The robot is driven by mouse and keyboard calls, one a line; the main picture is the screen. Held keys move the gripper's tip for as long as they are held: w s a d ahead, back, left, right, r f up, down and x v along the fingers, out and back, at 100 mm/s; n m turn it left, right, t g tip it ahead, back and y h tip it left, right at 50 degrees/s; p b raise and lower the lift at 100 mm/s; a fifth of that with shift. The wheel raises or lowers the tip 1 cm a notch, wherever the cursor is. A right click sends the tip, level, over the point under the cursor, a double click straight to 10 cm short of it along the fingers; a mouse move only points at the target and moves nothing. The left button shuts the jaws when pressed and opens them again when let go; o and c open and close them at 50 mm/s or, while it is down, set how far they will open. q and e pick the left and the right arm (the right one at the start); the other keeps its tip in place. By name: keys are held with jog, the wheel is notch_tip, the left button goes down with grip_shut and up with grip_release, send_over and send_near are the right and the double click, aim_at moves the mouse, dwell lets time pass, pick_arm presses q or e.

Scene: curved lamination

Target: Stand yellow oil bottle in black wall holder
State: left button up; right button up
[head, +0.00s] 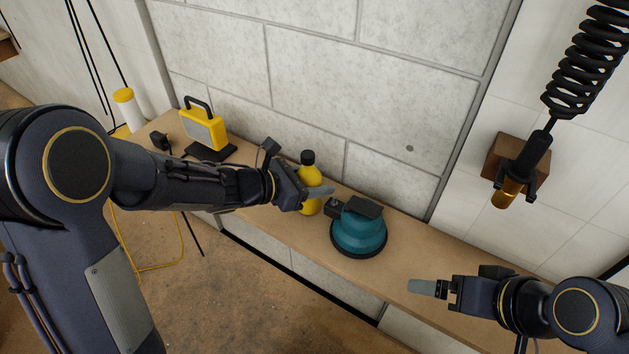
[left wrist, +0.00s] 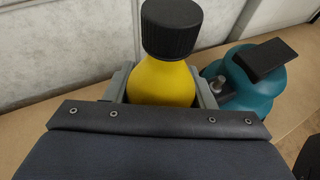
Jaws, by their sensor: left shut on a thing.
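The yellow oil bottle (head: 310,176) with a black cap stands upright on the wooden ledge by the block wall. My left gripper (head: 317,191) is shut on it around its body. In the left wrist view the bottle (left wrist: 163,82) sits between the two grey fingers of my left gripper (left wrist: 163,90); its lower part is hidden. At the right, a black bracket (head: 531,188) on a wooden block holds a black tool with a gold tip; I cannot tell whether this is the wall holder. My right gripper (head: 425,287) is over the right of the ledge, apart from the bottle.
A teal sander (head: 358,232) stands just right of the bottle and also shows in the left wrist view (left wrist: 262,85). A yellow work lamp (head: 204,130) stands at the ledge's left. A black coiled hose (head: 585,65) hangs at upper right. The ledge (head: 410,258) right of the sander is bare.

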pick_arm(q)
jog(key=shift+r, duration=0.1)
jog(key=shift+f+b, duration=0.25)
jog(key=shift+b, duration=0.05)
jog(key=o, duration=0.8)
jog(key=shift+r, duration=0.1)
